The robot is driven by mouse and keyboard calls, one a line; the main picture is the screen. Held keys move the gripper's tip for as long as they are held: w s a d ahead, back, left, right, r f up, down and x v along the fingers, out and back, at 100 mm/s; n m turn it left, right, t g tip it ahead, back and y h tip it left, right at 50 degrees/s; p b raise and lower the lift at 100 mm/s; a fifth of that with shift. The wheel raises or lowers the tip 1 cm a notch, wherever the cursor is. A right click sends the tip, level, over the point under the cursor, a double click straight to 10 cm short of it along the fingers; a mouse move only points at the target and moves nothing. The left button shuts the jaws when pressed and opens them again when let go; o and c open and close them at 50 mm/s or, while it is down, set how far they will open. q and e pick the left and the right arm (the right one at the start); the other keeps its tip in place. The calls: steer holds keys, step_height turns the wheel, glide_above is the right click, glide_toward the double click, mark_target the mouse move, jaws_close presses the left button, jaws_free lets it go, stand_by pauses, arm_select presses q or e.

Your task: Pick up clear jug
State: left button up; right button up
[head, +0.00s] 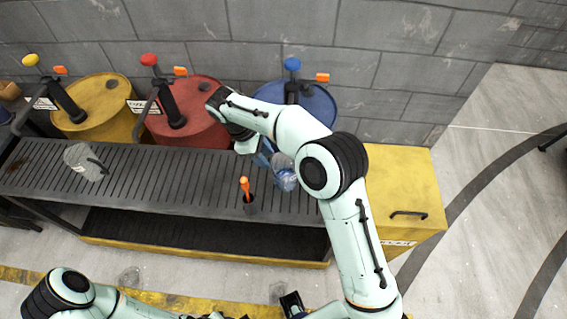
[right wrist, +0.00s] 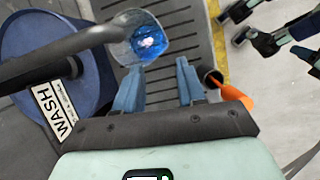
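A clear jug (head: 285,176) with blue liquid stands on the slatted bench, in front of the blue drum. In the right wrist view the jug (right wrist: 140,40) is beyond my fingertips, with a grey pipe passing over its left side. My right gripper (head: 264,154) is at its left in the head view; its two blue fingers (right wrist: 159,68) are apart with nothing between them. Another translucent grey jug (head: 82,161) with a dark handle stands at the bench's left. My left arm is low in the head view; its fingers are not clear.
The slatted bench (head: 170,172) holds a dark cup (head: 250,204) with an orange-handled tool near the jug. Yellow (head: 98,108), red (head: 200,112) and blue (head: 322,108) drums with pumps stand behind. A yellow cabinet (head: 402,187) is at right. The mid-left bench top is clear.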

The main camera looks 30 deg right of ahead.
glide_toward(288, 184)
steer(key=b+x, duration=0.1)
steer(key=x, duration=0.4)
steer(key=shift+w+d+f, duration=0.15)
steer(key=shift+d+f, duration=0.05)
jaws_close()
